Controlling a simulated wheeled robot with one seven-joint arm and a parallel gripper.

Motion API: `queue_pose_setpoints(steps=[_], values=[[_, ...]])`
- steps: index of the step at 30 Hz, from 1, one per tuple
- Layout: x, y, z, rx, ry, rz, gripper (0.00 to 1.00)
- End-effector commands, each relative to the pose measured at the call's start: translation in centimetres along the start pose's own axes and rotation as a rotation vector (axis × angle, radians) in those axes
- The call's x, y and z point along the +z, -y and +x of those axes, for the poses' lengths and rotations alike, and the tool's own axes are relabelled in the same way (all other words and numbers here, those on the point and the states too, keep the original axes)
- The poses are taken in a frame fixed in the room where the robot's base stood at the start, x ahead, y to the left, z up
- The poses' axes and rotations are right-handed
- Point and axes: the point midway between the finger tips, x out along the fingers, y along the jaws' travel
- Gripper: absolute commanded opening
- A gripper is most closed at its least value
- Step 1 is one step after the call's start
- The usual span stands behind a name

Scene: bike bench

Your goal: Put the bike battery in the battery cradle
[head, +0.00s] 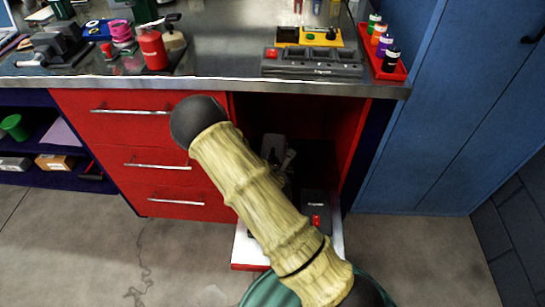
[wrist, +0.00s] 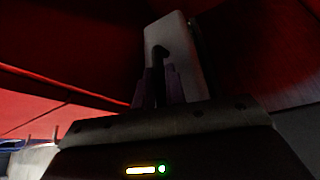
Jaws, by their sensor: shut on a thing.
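In the wrist view, my gripper (wrist: 157,82) has its two purple fingers closed around a narrow black part. A pale grey slab (wrist: 181,50) stands just beyond them, inside a red-walled space. The slab and black part may be the bike battery, but the view is too dark to be sure. In the head view, my arm hides most of the gripper, which is inside the open red compartment (head: 335,130). A dark unit with a red part (head: 316,208) sits low in that compartment. It may be the battery cradle; I cannot tell.
The metal bench top (head: 225,50) holds a grey tray unit (head: 312,63), a yellow box (head: 305,36), a red bottle tray (head: 390,68) and a red can (head: 153,50). Red drawers (head: 165,130) are left of the compartment. A blue cabinet (head: 440,120) stands right.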

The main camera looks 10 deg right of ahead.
Motion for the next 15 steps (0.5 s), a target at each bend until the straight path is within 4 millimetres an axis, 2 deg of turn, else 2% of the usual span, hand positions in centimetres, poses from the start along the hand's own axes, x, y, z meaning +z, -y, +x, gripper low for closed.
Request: queue_pose_setpoints(steps=[12,13,15], values=[[0.11,0.0,0.28,0.005,0.015,0.003,0.0],[-0.38,0.15,0.26,0.001,0.003,0.001,0.16],[-0.36,0.15,0.25,0.0,0.003,0.001,0.3]])
